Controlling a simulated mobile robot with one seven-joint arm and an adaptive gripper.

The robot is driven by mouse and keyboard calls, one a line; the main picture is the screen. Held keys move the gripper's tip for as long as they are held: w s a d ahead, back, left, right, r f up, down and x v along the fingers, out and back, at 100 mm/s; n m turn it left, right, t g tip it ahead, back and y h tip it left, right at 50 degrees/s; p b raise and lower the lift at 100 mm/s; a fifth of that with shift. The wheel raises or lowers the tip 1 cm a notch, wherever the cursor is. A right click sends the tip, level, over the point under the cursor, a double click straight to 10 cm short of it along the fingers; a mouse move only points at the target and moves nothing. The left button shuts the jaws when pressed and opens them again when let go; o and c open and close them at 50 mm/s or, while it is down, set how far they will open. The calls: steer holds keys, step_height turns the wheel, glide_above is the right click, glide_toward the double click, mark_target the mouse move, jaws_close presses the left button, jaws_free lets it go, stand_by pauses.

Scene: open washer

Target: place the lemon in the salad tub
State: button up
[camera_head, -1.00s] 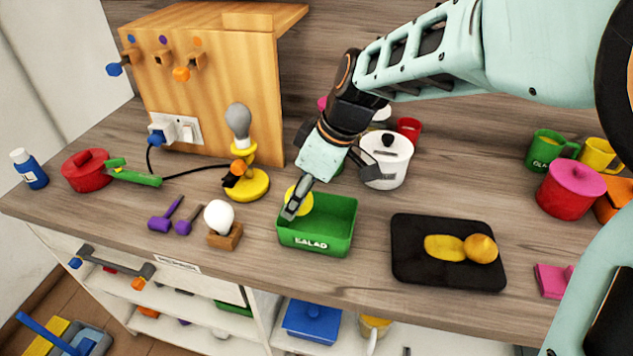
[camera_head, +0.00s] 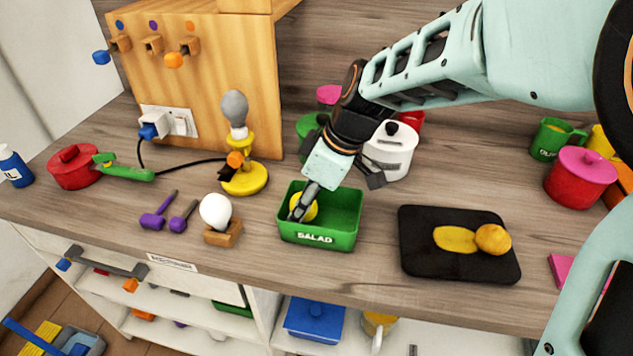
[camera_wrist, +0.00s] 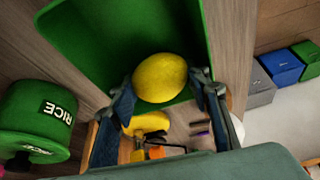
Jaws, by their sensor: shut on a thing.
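The green salad tub (camera_head: 343,242) stands on the counter near its front edge, with its label facing me. My gripper (camera_head: 299,212) reaches down into the left part of the tub, shut on the yellow lemon (camera_head: 310,209). In the wrist view the lemon (camera_wrist: 160,77) sits between the two fingers, with the green tub (camera_wrist: 100,45) behind it. The lemon is inside the tub's walls, partly hidden by a finger in the head view. I cannot tell whether it touches the tub's floor.
A black board (camera_head: 415,262) with yellow pieces lies right of the tub. A white bulb on a wooden block (camera_head: 222,236) stands close on the left. A white pot (camera_head: 392,160) and a green RICE container (camera_wrist: 38,120) are behind. Bare counter separates tub and board.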

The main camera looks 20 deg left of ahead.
steer(key=o, duration=0.9)
steer(key=shift+f, duration=0.15)
steer(key=shift+r+p, duration=0.45)
steer(key=shift+r, duration=0.05)
steer(key=p+v, duration=0.1)
steer(key=v, duration=1.1)
steer(key=shift+r, duration=0.15)
